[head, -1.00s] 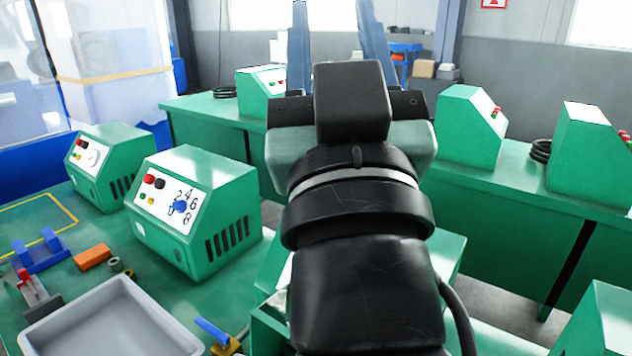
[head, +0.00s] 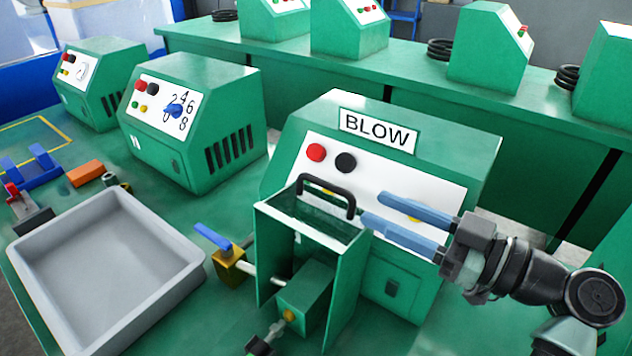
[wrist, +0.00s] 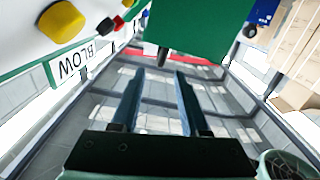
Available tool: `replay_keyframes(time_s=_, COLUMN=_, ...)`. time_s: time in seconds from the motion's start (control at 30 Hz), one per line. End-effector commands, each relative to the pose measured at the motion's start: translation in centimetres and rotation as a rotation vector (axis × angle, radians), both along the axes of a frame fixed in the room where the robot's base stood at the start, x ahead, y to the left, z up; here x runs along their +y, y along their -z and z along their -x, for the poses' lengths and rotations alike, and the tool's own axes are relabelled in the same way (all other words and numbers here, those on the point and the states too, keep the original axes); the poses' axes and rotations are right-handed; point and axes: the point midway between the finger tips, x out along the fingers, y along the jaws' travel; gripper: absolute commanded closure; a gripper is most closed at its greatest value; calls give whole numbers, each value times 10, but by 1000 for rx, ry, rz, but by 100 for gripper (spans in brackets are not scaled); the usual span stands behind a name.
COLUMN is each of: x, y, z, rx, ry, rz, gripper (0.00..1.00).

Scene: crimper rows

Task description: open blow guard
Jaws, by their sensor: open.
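The blow guard (head: 347,285) is a green box-like cover with a black bar handle (head: 328,187) on its top edge. It stands in front of the green machine labelled BLOW (head: 378,130). A green block (head: 306,288) shows inside its open near side. My gripper (head: 375,208) is open and empty, with long blue fingers pointing left, just right of the handle and apart from it. In the wrist view the fingertips (wrist: 159,74) lie below a green panel (wrist: 205,28), and a dark handle end (wrist: 163,56) shows just ahead of them. The handle's far part is hidden there.
A blue-handled valve (head: 228,262) and a grey tray (head: 40,262) lie left of the guard. Two more green machines, one with a numbered dial (head: 190,125), stand at the left. A red button (head: 316,152) and a black button are on the BLOW panel. More machines line the back bench.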

Motion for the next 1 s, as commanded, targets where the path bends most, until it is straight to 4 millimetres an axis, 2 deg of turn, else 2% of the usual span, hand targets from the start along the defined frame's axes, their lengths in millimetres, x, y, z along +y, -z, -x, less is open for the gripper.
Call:
replay_keyframes(time_s=0.3, x=57, y=-2, z=-36, rx=2, ry=-5, rz=1, gripper=55)
replay_keyframes(time_s=0.5, x=83, y=-2, z=-55, rx=2, ry=-2, rz=3, gripper=55)
replay_keyframes(time_s=0.7, x=96, y=-1, z=-64, rx=2, ry=0, rz=1, gripper=55)
replay_keyframes(time_s=1.0, x=97, y=0, z=-65, rx=1, ry=1, rz=2, gripper=55)
